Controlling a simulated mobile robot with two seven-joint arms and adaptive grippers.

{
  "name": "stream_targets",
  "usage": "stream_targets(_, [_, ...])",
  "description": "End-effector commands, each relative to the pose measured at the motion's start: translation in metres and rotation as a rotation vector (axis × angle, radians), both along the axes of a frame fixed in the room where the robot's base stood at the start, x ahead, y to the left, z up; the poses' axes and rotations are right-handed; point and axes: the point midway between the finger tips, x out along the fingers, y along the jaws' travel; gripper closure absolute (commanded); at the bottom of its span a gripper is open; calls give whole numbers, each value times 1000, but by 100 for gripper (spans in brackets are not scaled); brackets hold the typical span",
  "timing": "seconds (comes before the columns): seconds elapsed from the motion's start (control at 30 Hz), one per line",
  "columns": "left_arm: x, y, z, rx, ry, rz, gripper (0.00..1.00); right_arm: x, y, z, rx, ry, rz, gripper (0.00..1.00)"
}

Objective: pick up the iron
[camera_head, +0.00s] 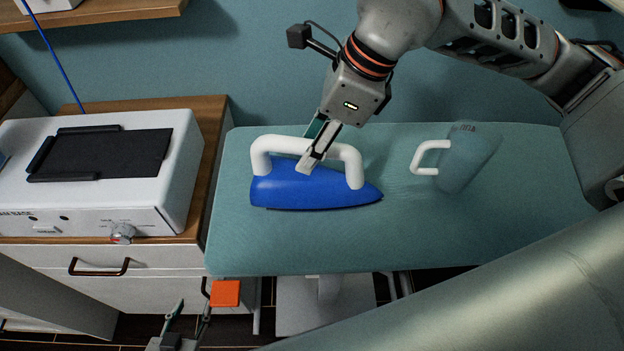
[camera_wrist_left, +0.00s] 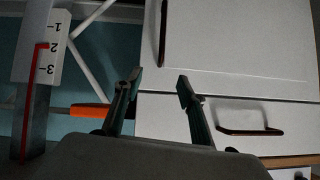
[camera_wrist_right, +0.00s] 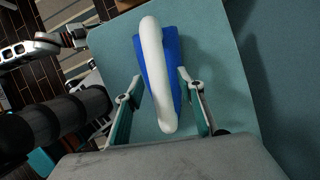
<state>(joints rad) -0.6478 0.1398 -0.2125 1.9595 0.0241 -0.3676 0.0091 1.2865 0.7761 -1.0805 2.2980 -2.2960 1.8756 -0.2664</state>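The iron has a blue body (camera_head: 300,190) and a white arched handle (camera_head: 276,144). It lies on the teal ironing board (camera_head: 400,240), left of its middle. My right gripper (camera_head: 312,165) is over the iron at the handle. In the right wrist view the handle (camera_wrist_right: 152,70) runs lengthwise between the two spread fingers (camera_wrist_right: 160,85), with gaps on both sides. My left gripper (camera_wrist_left: 158,85) is open and empty, low in front of the drawers; its tips show at the bottom of the head view (camera_head: 188,312).
A white box (camera_head: 90,205) with a black top sits on the cabinet (camera_head: 150,255) to the left. An orange piece (camera_head: 226,293) is below the board's front edge.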

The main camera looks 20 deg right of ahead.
Motion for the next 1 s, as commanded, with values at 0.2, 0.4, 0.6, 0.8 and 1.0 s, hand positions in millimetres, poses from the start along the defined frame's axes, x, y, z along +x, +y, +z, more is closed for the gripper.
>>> stream_targets(0.2, [0, 0, 0, 0, 0, 0, 60, 0, 0, 0, 0, 0, 0, 100])
stream_targets(0.4, [0, 0, 1, 0, -1, 0, 60, 2, 1, 3, 4, -8, 0, 100])
stream_targets(0.6, [2, 0, 6, 0, -5, 0, 60, 1, 1, 6, 4, -8, 0, 100])
stream_targets(0.8, [6, 0, 25, -1, -18, 0, 60, 4, -3, 29, 5, -13, -2, 100])
stream_targets(1.0, [10, 0, 54, -1, -30, 0, 60, 8, -11, 74, 4, -14, -3, 100])
